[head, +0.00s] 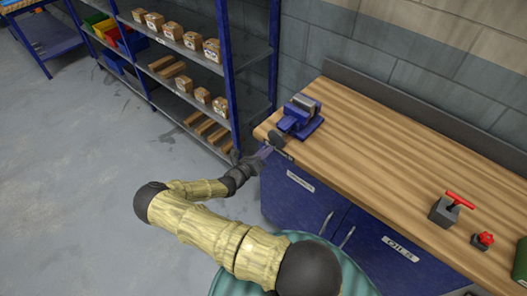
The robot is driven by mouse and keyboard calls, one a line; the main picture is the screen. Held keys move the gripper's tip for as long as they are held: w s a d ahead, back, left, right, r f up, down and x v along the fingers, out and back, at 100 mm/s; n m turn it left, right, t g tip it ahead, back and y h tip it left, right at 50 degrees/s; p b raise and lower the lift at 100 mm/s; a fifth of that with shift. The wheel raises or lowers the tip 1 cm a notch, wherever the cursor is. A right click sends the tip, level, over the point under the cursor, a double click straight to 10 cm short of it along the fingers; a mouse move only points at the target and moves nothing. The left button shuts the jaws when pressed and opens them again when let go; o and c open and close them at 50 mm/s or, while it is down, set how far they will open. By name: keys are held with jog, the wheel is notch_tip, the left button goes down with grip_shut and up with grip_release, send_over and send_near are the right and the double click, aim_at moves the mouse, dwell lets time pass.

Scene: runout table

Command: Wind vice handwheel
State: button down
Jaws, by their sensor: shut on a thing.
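The blue vice (301,117) with grey jaws stands at the left end of the wooden bench top. Its handwheel (276,138) shows as a small dark round shape on the front of the vice, over the bench's front edge. My gripper (268,151) is at the handwheel, reaching up to it from the lower left. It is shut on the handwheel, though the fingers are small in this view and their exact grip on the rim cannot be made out.
The bench (400,135) has a grey block with a red T-handle (447,209) and a small red-knobbed valve (482,241) at its right. Blue cupboards (300,195) stand below. A shelf rack (190,70) with small boxes stands behind left. The floor at left is clear.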

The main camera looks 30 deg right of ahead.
jog(key=shift+s+n, duration=0.1)
jog(key=shift+n, duration=0.3)
jog(key=shift+d, duration=0.1)
jog(key=shift+s+d+n, duration=0.1)
jog(key=shift+s+n, duration=0.1)
jog(key=shift+n, duration=0.65)
jog(key=shift+s+n, duration=0.2)
jog(key=shift+n, duration=0.65)
jog(key=shift+s+d+n, duration=0.1)
jog(key=shift+s+n, duration=0.1)
jog(key=shift+n, duration=0.5)
jog(key=shift+s+d+r+n, duration=0.1)
jog(key=shift+s+n, duration=0.1)
jog(key=shift+n, duration=0.9)
jog(key=n, duration=0.3)
jog(key=shift+s+d+r, duration=0.1)
jog(key=shift+s+r, duration=0.15)
jog(key=shift+s, duration=0.15)
